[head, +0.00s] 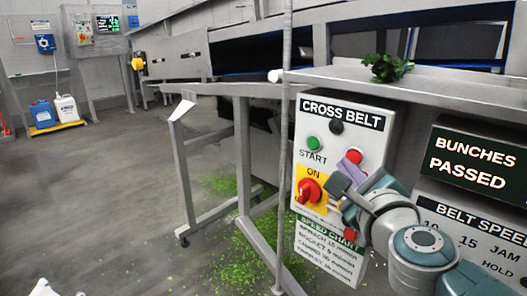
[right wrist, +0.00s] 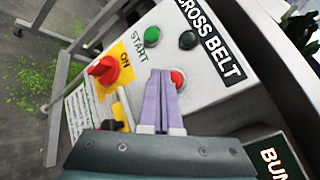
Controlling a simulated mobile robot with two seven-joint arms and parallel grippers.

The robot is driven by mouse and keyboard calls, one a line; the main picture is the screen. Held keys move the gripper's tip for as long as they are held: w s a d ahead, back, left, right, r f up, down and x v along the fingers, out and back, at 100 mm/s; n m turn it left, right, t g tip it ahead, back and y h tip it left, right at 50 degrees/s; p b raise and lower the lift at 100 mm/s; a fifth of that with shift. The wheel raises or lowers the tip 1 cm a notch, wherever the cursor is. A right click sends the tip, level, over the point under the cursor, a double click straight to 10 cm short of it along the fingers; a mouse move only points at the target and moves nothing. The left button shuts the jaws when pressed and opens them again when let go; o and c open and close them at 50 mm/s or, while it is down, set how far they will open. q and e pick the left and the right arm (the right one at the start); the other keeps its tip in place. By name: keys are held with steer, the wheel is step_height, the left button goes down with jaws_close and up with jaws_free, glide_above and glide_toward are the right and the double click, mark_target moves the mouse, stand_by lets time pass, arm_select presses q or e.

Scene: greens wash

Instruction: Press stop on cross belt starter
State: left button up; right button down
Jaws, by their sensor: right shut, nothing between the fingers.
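The cross belt starter (head: 371,118) is a light grey box labelled CROSS BELT. It has a green START button (head: 313,143), a black button or lamp (head: 336,127), a red button (head: 353,156) and a red rotary switch (head: 309,190) on a yellow plate marked ON. My right gripper (right wrist: 160,74) is shut and empty, its purple fingers pointing at the box face. In the right wrist view its tips lie just left of the red button (right wrist: 178,79), partly covering it. I cannot tell whether they touch. Any label at the red button is hidden. My left gripper is not in view.
A speed chart (head: 330,247) hangs below the box. A BUNCHES PASSED display (head: 478,165) and a belt speed panel (head: 470,225) are at right. Greens (head: 387,67) lie on the metal ledge above. Metal legs (head: 243,150) stand left; the floor beyond is mostly open.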

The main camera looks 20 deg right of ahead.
steer(key=shift+a, duration=0.1)
steer(key=a, duration=0.1)
steer(key=s+a, duration=0.1)
steer(key=a, duration=0.1)
steer(key=s+a, duration=0.1)
steer(key=shift+a, duration=0.25)
steer(key=shift+w, duration=0.1)
stand_by(0.5)
